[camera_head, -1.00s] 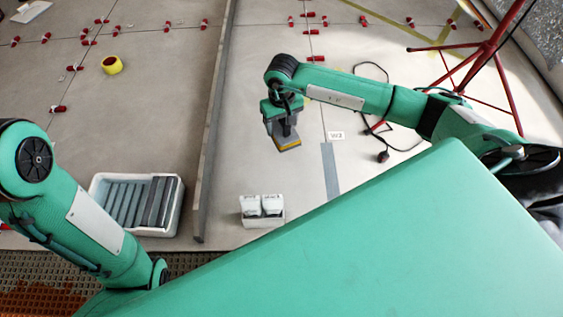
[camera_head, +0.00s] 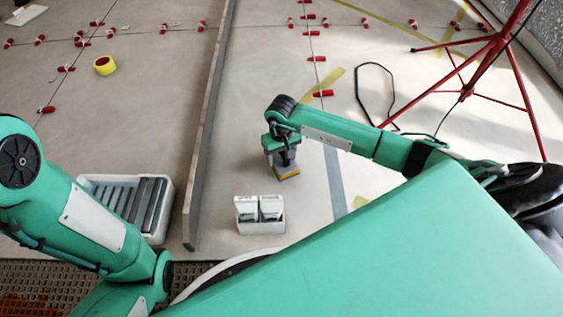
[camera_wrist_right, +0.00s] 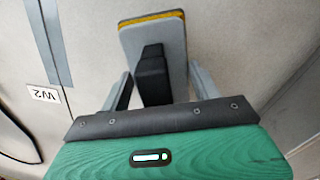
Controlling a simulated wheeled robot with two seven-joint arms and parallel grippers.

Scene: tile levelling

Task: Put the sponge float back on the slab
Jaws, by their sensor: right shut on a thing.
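The sponge float (camera_head: 287,173) has a grey plate, a yellow-edged sponge and a dark handle. My right gripper (camera_head: 283,158) is shut on it. In the right wrist view the float's plate (camera_wrist_right: 176,42) extends beyond the fingers, and its black handle stands between the fingertips (camera_wrist_right: 160,84). The float is low over the pale slab (camera_head: 330,225), right of the long upright board. I cannot tell whether its sponge touches the slab. My left arm shows at the left, but its gripper is out of the picture.
A long grey board (camera_head: 208,125) stands on edge left of the float. A white box with two packets (camera_head: 260,228) is just in front. A white bin of grey strips (camera_head: 165,200) is further left. A red tripod (camera_head: 470,75) and black cable (camera_head: 362,95) are at right.

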